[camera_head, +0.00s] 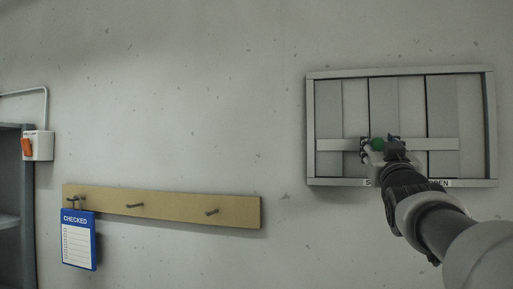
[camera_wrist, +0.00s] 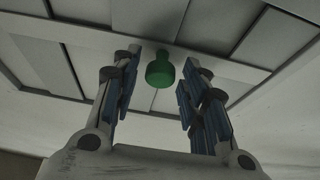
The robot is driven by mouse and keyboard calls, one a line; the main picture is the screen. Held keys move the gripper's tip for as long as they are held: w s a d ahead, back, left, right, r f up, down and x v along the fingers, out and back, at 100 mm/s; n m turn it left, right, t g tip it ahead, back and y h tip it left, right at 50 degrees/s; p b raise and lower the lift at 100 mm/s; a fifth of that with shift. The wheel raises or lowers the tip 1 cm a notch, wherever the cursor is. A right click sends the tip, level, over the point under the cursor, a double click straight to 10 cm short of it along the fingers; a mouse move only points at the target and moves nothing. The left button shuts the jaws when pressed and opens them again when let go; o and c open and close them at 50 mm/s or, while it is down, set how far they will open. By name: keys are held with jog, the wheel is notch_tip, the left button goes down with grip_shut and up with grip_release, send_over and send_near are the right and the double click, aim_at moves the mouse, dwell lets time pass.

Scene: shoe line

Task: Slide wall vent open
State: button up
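The wall vent (camera_head: 402,72) is a grey rectangular frame with several upright slats, at the right of the head view. A pale horizontal bar (camera_head: 443,144) crosses its slats. A green knob (camera_head: 377,143) sits on this bar; in the wrist view the knob (camera_wrist: 160,70) stands out near the middle top. My gripper (camera_head: 379,146) is at the knob. In the wrist view my gripper (camera_wrist: 160,75) is open, with one finger on each side of the knob and a visible gap to both. Part of the label under the vent is hidden by my arm; "OPEN" partly shows at its right.
A wooden rail (camera_head: 170,207) with several pegs is on the wall at left, with a blue "CHECKED" board (camera_head: 78,240) hanging from it. A switch box (camera_head: 38,146) with an orange switch and a dark cabinet (camera_head: 12,200) are at far left. The wall between is bare.

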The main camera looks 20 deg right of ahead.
grip_shut()
dwell(0.4)
